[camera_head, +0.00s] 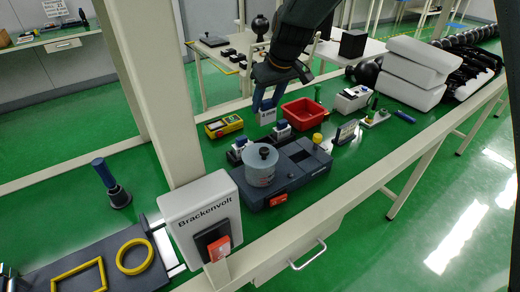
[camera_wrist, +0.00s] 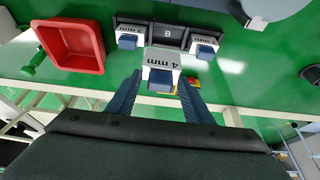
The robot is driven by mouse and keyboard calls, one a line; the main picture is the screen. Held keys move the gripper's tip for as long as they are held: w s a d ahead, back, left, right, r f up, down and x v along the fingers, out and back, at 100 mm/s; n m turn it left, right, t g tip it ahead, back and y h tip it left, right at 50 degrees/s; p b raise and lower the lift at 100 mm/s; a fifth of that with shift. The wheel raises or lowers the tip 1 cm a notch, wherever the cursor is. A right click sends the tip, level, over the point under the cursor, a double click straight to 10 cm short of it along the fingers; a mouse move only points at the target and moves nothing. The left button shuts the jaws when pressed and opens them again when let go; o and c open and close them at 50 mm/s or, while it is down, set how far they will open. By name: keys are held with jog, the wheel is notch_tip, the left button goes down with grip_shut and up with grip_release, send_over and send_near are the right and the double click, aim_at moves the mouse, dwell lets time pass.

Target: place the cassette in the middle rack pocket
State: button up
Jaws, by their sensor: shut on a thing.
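My gripper (camera_head: 266,103) is shut on a white cassette with a blue part (camera_head: 267,116), held in the air behind the rack. In the wrist view my gripper (camera_wrist: 159,78) has the cassette (camera_wrist: 162,59) between its blue fingers, its "4 mm" label upside down. The dark rack (camera_wrist: 151,22) has two side pockets, each holding a similar cassette, one at left (camera_wrist: 129,41) and one at right (camera_wrist: 203,48). The middle pocket (camera_wrist: 170,38), marked "B", looks empty; the held cassette overlaps its near edge in the picture. In the head view the two racked cassettes (camera_head: 238,150) (camera_head: 281,130) also show.
A red bin (camera_head: 303,113) stands right of the held cassette, and a yellow meter (camera_head: 224,125) to its left. A dark machine (camera_head: 300,172) with a grey cylinder (camera_head: 261,166) stands in front of the rack.

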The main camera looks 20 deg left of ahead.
aim_at(262, 118)
jog(key=f, duration=0.4)
jog(key=a+f+p, duration=0.1)
jog(key=f, duration=0.1)
jog(key=shift+s, duration=0.3)
jog(key=shift+w+f+p, duration=0.1)
jog(key=shift+f+p, duration=0.25)
jog(key=shift+f, duration=1.6)
jog(key=shift+f, duration=0.15)
jog(key=o, duration=0.8)
jog(key=shift+o, duration=0.2)
jog(key=shift+d+r, duration=0.1)
jog(key=shift+r, duration=0.2)
jog(key=b+v, duration=0.2)
jog(key=v, duration=0.9)
jog(key=shift+d+r, duration=0.1)
jog(key=shift+r, duration=0.2)
